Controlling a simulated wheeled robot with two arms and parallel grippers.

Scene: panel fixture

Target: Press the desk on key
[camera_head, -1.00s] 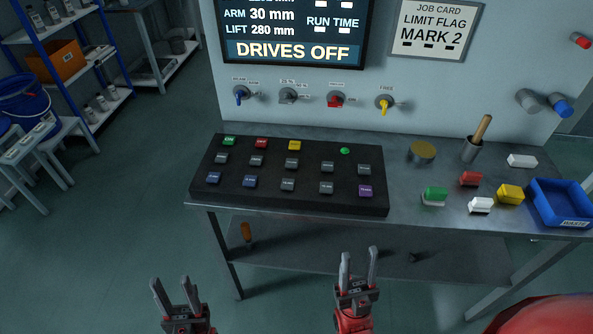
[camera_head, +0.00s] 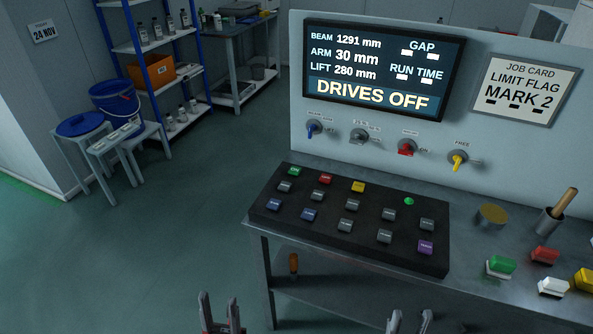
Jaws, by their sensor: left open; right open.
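The black key desk (camera_head: 345,263) lies on the metal bench with several small keys. The green key (camera_head: 294,171) sits at its back left corner; its label is too small to read now. A red key (camera_head: 325,179) and a yellow key (camera_head: 358,187) are in the same row. My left gripper (camera_head: 220,310) is open and empty at the bottom edge, in front of and left of the bench. My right gripper (camera_head: 409,322) is open and empty at the bottom edge, in front of the desk. Both are apart from the keys.
The screen (camera_head: 384,67) reads "DRIVES OFF". A round green spot (camera_head: 408,201) is at the desk's back right. Switches, including a yellow one (camera_head: 458,161), line the panel above. Loose blocks (camera_head: 501,266) and a cup (camera_head: 550,221) stand at right.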

